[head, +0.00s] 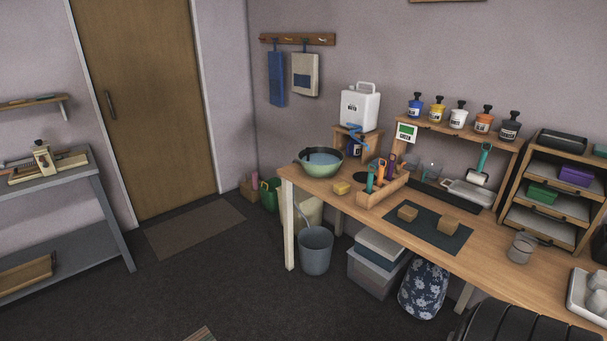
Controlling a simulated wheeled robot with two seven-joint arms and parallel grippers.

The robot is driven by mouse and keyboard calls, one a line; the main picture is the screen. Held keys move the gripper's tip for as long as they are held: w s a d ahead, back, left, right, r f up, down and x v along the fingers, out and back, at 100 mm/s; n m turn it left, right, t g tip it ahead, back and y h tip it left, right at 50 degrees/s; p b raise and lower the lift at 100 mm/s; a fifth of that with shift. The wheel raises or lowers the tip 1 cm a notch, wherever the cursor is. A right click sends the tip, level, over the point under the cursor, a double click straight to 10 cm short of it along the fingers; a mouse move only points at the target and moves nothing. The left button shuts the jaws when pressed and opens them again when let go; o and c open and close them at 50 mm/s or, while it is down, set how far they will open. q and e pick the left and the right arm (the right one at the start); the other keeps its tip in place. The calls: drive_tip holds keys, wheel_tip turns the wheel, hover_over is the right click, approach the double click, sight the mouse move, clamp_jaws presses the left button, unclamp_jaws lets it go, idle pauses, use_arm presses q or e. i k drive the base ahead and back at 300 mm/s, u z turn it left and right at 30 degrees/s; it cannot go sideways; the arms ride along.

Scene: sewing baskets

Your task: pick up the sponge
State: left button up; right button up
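A small yellow block that looks like the sponge (342,188) lies on the wooden table (480,255) near its left end. It sits in front of a green bowl (320,163) and to the left of a wooden tool caddy (375,196). Its top is clear and nothing touches it from above. Neither of my grippers shows in the head view. A black ribbed part, likely my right arm, shows at the bottom right edge.
A dark mat (427,237) with two brown blocks lies right of the caddy. A metal cup (521,248) stands farther right. A white jug (360,106) stands behind the bowl. A grey bucket (316,252) and storage boxes (372,275) are on the floor by the table. Open floor lies left.

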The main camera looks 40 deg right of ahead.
sight(343, 188)
drive_tip(key=z, duration=0.35)
drive_tip(key=i, duration=1.2)
drive_tip(key=z, duration=1.65)
drive_tip(key=i, duration=1)
drive_tip(key=z, duration=0.95)
